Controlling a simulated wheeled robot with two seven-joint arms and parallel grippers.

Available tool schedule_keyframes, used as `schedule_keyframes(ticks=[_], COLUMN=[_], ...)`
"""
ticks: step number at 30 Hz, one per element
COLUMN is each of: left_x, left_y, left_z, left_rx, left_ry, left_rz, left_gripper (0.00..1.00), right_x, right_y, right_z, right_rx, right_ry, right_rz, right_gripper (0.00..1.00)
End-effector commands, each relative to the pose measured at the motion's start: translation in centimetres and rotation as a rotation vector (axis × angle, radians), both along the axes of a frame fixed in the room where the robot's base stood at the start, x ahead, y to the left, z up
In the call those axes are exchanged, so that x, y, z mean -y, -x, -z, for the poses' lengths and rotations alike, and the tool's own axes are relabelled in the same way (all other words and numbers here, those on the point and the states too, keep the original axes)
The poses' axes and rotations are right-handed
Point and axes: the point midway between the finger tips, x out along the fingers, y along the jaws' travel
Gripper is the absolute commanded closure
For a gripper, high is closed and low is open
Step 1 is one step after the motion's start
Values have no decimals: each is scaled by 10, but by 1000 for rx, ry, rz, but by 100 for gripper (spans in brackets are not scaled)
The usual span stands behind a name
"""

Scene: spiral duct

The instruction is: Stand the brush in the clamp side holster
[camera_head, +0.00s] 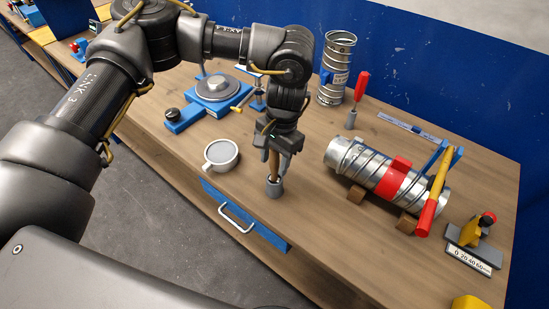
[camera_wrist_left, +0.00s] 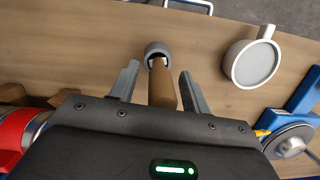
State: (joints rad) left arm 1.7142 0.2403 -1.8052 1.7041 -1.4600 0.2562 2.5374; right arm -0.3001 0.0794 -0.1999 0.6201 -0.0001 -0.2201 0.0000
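The brush's brown handle (camera_wrist_left: 162,88) stands roughly upright with its lower end in a small grey cup-like holster (camera_wrist_left: 157,48) near the table's front edge. In the head view the handle (camera_head: 274,165) shows below my left gripper (camera_head: 275,158), above the holster (camera_head: 274,188). My left gripper points down over it. In the left wrist view its two fingers (camera_wrist_left: 160,88) are apart, with a gap on each side of the handle. The brush's lower end is hidden inside the holster. My right gripper is not in view.
A white mug-like cup (camera_head: 221,155) stands left of the holster. A blue-based device (camera_head: 212,95) is behind it. A duct (camera_head: 375,172) on wooden blocks lies right, and an upright duct (camera_head: 336,70) stands behind. A red-handled tool (camera_head: 361,88) stands in another holster (camera_head: 351,120).

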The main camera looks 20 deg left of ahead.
Motion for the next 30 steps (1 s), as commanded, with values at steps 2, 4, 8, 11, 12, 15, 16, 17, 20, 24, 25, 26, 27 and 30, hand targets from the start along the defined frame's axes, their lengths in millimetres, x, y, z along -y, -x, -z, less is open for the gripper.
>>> schedule_keyframes(ticks=[2,4,8,11,12,15,16,17,20,24,25,26,27,30], left_x=[0,0,0,1,2,4,4,5,6,8,8,8,9,9], left_y=[0,0,-1,-3,-5,-8,-9,-10,-13,-16,-16,-16,-17,-17], left_z=[0,0,-3,-14,-21,-40,-46,-53,-72,-93,-96,-98,-101,-105], left_rx=[0,0,1,4,6,7,7,8,6,5,3,2,3,0], left_ry=[0,0,0,0,0,0,0,0,-1,-1,-1,-1,-1,0], left_rz=[0,0,0,0,1,0,0,0,0,0,-1,-1,-1,-1], left_gripper=[53,53,53,53,53,53,53,53,53,53,53,53,53,53], right_x=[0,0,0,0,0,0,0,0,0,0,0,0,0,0], right_y=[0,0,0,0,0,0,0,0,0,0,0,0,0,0], right_z=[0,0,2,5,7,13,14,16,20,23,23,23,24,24], right_rx=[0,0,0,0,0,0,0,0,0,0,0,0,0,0], right_ry=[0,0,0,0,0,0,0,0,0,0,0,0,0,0], right_rz=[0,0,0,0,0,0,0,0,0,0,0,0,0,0], right_gripper=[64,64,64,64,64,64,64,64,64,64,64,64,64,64])
